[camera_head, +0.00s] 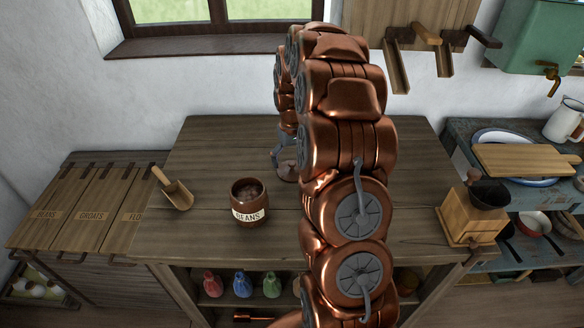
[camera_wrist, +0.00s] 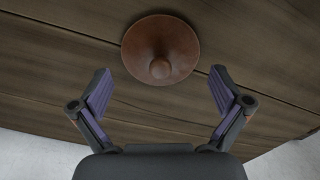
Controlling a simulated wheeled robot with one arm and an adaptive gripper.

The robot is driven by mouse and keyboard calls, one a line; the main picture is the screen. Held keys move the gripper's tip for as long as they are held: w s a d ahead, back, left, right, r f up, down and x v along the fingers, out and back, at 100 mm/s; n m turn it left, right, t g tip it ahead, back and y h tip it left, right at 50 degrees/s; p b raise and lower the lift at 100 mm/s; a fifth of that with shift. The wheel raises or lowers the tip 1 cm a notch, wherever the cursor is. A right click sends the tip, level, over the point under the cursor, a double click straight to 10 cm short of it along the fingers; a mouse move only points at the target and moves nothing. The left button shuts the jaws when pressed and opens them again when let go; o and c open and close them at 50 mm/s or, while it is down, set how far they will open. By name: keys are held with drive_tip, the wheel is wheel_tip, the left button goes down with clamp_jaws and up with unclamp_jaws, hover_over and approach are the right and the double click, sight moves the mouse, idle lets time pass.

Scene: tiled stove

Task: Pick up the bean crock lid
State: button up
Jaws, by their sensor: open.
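The bean crock lid is a round reddish-brown disc with a knob. In the wrist view the lid (camera_wrist: 160,48) lies on the wooden counter, just beyond and between the fingertips of my gripper (camera_wrist: 160,78). The two fingers are spread wide and nothing is between them. In the head view the lid (camera_head: 287,170) is mostly hidden by my gripper (camera_head: 285,152) and arm. The brown crock labelled BEANS (camera_head: 248,203) stands open on the counter to the left of my arm, with dark beans inside.
A wooden scoop (camera_head: 175,190) lies left of the crock on the counter (camera_head: 215,150). A coffee grinder (camera_head: 468,212) stands at the counter's right end. Labelled bins (camera_head: 85,205) are at the left. Coloured bags (camera_head: 242,284) sit on the shelf below. My arm covers the counter's middle.

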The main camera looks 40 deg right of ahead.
wheel_tip(320, 180, down, 2)
drive_tip(key=shift+f, duration=0.1)
drive_tip(key=shift+c, duration=0.3)
drive_tip(key=shift+a, duration=0.1)
drive_tip(key=c, duration=1.5)
drive_tip(key=shift+s, duration=0.1)
drive_tip(key=c, duration=0.3)
drive_tip(key=shift+f, duration=0.1)
clamp_jaws()
